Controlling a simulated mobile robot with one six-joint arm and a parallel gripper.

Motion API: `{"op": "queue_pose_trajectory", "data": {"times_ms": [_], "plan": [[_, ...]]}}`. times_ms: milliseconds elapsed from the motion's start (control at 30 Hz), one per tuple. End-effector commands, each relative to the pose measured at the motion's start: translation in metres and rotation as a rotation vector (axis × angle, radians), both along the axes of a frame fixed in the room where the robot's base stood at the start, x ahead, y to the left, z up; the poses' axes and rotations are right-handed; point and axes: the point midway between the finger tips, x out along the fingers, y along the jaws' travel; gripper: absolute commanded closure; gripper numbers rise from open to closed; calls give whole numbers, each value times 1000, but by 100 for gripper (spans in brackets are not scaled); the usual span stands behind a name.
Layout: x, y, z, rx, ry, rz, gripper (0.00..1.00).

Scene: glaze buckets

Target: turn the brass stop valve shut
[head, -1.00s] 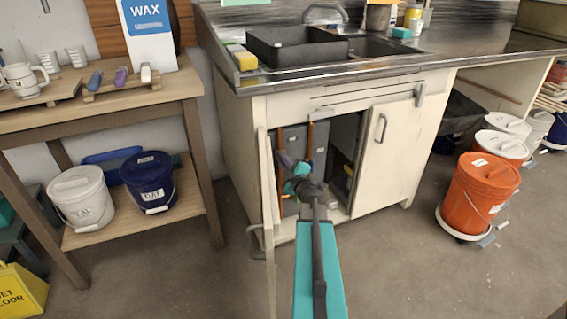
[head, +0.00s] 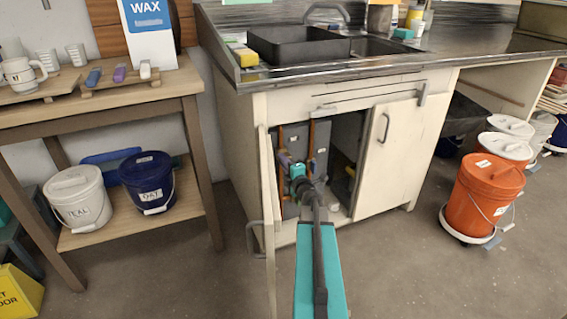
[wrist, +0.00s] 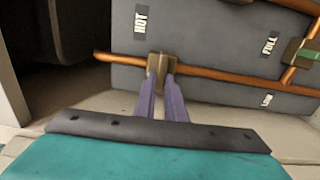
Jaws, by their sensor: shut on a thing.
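The brass stop valve (wrist: 159,61) sits on a copper pipe in front of a grey panel in the wrist view. My gripper (wrist: 160,82) has its two purple fingers closed on the valve's brass piece, one on each side, covering its lower part. In the head view my gripper (head: 285,160) reaches through the open door into the cabinet under the sink. The valve is too small and covered there to make out.
A green-handled fitting (wrist: 300,52) is on the pipework to the right. Labels on the grey panel read HOT, FULL and LOW. An orange bucket (head: 482,195) stands at right.

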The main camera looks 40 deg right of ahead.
Motion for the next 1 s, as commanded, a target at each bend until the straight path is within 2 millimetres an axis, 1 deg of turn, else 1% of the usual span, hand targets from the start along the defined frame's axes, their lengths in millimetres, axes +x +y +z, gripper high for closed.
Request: {"op": "queue_pose_trajectory", "data": {"times_ms": [200,233,333,733,867,1000], "plan": [[-1,-1,-1,-2,4,-3,100],[-1,-1,-1,-2,4,-3,88],[-1,-1,-1,-1,3,-3,71],[-2,1,0,0,1,0,71],[-7,3,0,1,1,0,71],[-17,7,1,1,1,-1,71]]}}
